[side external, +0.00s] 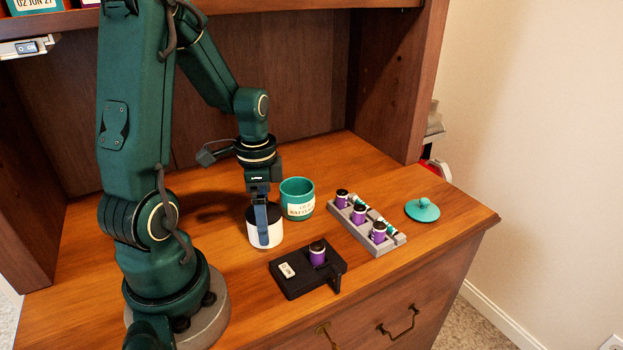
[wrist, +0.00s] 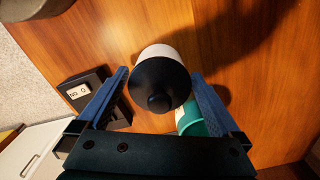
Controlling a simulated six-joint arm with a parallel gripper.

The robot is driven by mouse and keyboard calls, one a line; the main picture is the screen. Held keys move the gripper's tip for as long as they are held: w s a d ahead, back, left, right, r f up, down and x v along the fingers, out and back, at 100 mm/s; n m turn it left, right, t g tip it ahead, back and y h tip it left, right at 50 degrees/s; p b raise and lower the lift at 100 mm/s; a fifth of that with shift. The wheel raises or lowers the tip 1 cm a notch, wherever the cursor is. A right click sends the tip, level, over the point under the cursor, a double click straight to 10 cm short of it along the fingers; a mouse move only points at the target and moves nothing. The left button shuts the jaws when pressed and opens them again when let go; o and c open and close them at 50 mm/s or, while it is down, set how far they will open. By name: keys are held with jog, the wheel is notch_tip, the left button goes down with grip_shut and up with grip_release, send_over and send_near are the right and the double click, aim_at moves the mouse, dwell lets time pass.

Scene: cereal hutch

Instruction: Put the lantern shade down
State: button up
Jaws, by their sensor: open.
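The lantern shade (side external: 252,236), a white cylinder with a black top, stands upright on the wooden desktop. In the wrist view the shade (wrist: 158,52) shows its dark round cap and knob. My gripper (side external: 264,226) points down over it. In the wrist view its two blue fingers (wrist: 160,75) are apart, one on each side of the shade, with a gap visible on the left. The far finger is hidden behind the shade in the side view. The black lantern base (side external: 292,285) lies in front, with a purple battery (side external: 317,255) upright on it.
A teal labelled cup (side external: 298,190) stands close behind the shade, to its right. A grey rack (side external: 372,247) with several purple batteries and a teal lid (side external: 422,210) are farther right. The hutch wall (side external: 395,80) rises behind.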

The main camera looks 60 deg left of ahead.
notch_tip(320, 180, up, 11)
jog(key=shift+r, duration=0.1)
jog(key=shift+d+r, duration=0.2)
jog(key=shift+d, duration=0.1)
jog(key=s+d+r+n+t, duration=0.1)
jog(key=d+n+t, duration=0.3)
jog(key=d, duration=0.9)
jog(key=shift+s+d+r+t, duration=0.3)
jog(key=shift+s+t, duration=0.3)
jog(key=shift+t, duration=0.2)
